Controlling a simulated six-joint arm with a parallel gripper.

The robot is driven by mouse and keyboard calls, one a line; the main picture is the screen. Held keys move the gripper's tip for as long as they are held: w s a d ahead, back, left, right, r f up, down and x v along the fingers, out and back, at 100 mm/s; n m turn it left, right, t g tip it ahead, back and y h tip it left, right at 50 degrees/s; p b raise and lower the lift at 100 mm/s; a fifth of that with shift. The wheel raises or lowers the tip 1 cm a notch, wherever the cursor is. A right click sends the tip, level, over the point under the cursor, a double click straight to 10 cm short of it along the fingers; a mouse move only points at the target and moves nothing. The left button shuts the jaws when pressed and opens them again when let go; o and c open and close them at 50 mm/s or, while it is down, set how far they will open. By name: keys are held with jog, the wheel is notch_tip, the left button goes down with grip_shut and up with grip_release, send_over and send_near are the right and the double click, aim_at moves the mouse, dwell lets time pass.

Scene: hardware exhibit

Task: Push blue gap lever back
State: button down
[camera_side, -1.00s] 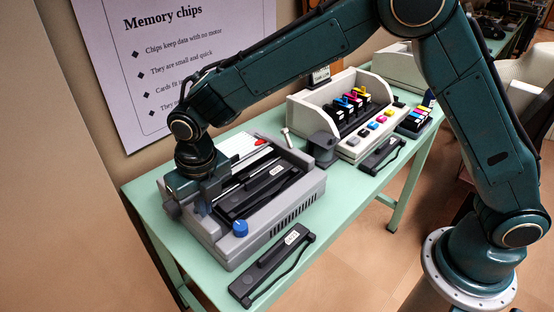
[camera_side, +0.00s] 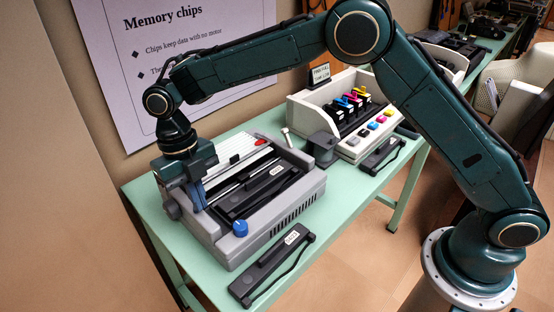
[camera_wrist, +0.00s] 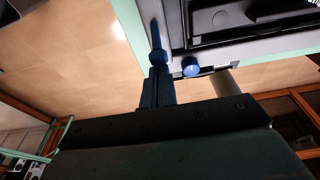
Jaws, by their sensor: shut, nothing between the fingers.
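The blue gap lever (camera_side: 198,198) stands at the left end of the grey printer (camera_side: 268,228), beside my gripper. In the wrist view the blue lever (camera_wrist: 156,34) is a slim rod just beyond my fingertips. My gripper (camera_wrist: 158,68) is shut and empty, pointing down at the printer's left end. In the side view my gripper (camera_side: 188,190) partly overlaps the lever, so I cannot tell whether they touch.
A dark ribbon cartridge (camera_side: 272,264) lies on the green table (camera_side: 213,281) in front of the printer. A cream printer (camera_side: 366,145) with coloured cartridges and a second dark cartridge (camera_side: 383,156) stand to the right. A poster hangs on the wall behind.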

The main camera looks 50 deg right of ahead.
aim_at(194, 210)
jog(key=shift+w+d+r, duration=0.1)
jog(key=shift+w+r, duration=0.2)
jog(key=shift+w, duration=0.55)
jog(key=shift+w+r, duration=0.1)
jog(key=shift+w, duration=1.1)
jog(key=shift+r, duration=0.25)
jog(key=shift+r, duration=0.55)
jog(key=shift+f, duration=0.15)
